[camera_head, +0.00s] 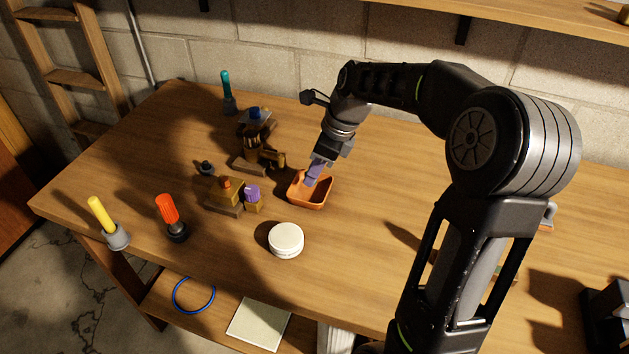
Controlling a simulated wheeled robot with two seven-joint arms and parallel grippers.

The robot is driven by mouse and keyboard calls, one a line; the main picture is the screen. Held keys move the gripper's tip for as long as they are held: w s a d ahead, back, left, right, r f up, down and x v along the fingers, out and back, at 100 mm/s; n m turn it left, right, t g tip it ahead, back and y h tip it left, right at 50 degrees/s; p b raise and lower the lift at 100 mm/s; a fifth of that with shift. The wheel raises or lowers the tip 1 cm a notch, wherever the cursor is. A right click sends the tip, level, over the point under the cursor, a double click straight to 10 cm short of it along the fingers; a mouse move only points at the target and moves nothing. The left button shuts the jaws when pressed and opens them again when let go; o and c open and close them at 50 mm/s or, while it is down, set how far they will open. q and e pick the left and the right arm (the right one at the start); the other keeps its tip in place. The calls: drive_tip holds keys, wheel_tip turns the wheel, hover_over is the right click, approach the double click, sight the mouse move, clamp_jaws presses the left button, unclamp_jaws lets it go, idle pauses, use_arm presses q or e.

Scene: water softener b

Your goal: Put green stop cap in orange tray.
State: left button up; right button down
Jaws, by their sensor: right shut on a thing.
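The orange tray (322,205) sits on the wooden workbench, near the middle of the view. My right gripper (311,178) points down at the tray's inside from its back edge. Its fingertips are at or just inside the rim. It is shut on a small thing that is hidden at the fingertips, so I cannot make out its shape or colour. I do not see a green stop cap anywhere in the open on the bench. My left gripper is not in view.
A white round container (286,240) stands in front of the tray. A brass valve block with a purple cap (252,192) and a second valve assembly (256,150) stand left of it. Red (168,210), yellow (101,215) and teal (226,82) handled tools stand farther left.

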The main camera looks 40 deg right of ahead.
drive_tip(key=shift+f, duration=1.9)
drive_tip(key=shift+f, duration=0.1)
drive_tip(key=c, duration=1.1)
unclamp_jaws()
drive_tip(key=v, duration=1.2)
